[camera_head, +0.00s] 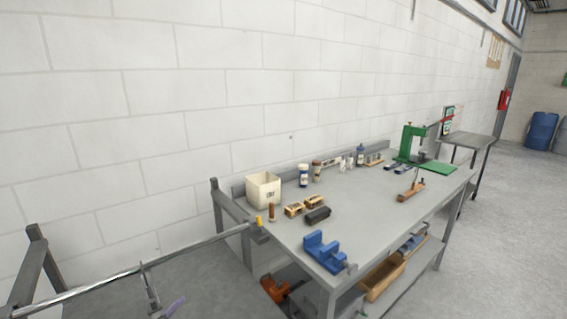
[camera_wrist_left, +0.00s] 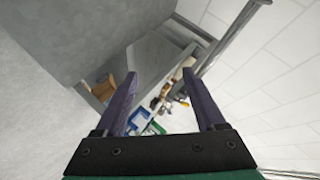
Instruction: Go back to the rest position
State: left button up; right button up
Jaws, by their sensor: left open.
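My left gripper (camera_wrist_left: 160,84) shows in its own wrist view. Its two dark purple-grey fingers are wide apart, with nothing held between them. Beyond the fingers, the wrist view shows a grey metal surface, a rail and small blurred items, including a blue one and a green one. The fingers look clear of them. In the head view only a small purple-grey piece shows at the bottom left; I cannot tell whether it is part of my gripper. My right gripper is in neither view.
A grey workbench (camera_head: 362,202) runs along the white wall. It bears a cream bin (camera_head: 263,190), a blue vise (camera_head: 324,252), a green press (camera_head: 408,147) and several small items. A metal rail (camera_head: 130,272) crosses the lower left. Open floor (camera_head: 500,240) lies at the right.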

pick_arm(q)
jog(key=s+a+f+n+g, duration=0.1)
jog(key=s+f+n+g, duration=0.4)
jog(key=s+f, duration=0.3)
jog(key=s+f+n+g, duration=0.4)
jog(key=s+f, duration=0.1)
jog(key=s, duration=0.5)
notch_tip(320, 180, down, 21)
jog(key=s+g, duration=0.1)
jog(key=s, duration=0.1)
jog(key=s+a+f+g, duration=0.1)
jog(key=s+a+f, duration=0.2)
jog(key=s+f, duration=1.2)
jog(key=shift+s+m, duration=0.3)
jog(key=shift+s, duration=0.55)
